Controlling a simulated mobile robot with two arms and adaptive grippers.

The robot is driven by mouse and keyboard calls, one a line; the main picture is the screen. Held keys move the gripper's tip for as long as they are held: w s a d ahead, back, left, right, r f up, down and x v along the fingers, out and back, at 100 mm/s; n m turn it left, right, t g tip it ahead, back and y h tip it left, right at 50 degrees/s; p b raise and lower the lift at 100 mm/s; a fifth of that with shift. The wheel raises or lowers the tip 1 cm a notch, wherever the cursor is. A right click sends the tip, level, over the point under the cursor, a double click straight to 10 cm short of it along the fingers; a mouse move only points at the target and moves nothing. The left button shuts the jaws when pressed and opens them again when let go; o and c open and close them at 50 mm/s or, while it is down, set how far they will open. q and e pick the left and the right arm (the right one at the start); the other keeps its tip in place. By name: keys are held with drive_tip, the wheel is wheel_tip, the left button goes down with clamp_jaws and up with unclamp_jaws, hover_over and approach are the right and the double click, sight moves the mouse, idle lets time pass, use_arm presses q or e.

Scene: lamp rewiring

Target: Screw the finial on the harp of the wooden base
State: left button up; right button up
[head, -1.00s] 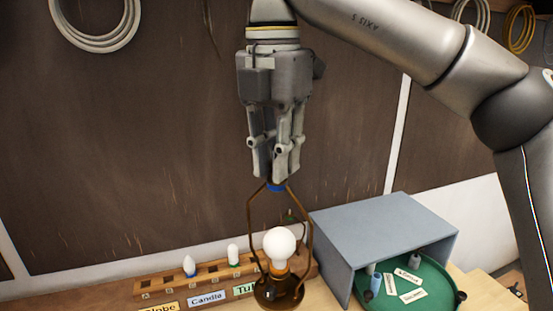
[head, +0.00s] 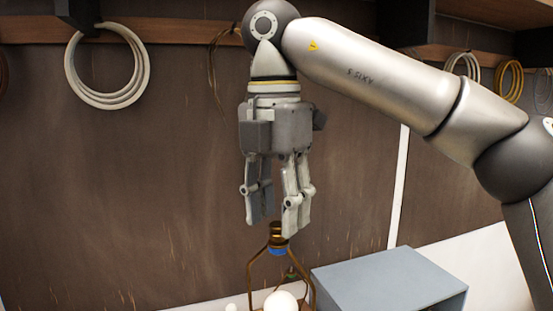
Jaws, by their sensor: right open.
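The brass finial (head: 277,230) stands upright at the top of the harp, above a blue band (head: 277,250). The brass harp (head: 254,270) spreads down around the white bulb (head: 284,302). The lamp's base is below the bottom edge of the head view. My right gripper (head: 270,227) points down with its fingers apart, just above and around the top of the finial. Whether a finger touches the finial cannot be told. My left gripper is not in view.
A grey-blue box (head: 388,283) stands just right of the harp. A white bulb tip (head: 231,307) shows at the bottom, left of the lamp. Coiled cables (head: 108,70) hang on the brown wall behind. The space left of the gripper is clear.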

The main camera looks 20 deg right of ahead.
wheel_tip(320, 180, up, 10)
drive_tip(key=shift+s+a+r, duration=0.2)
drive_tip(key=shift+r, duration=0.05)
idle(0.5)
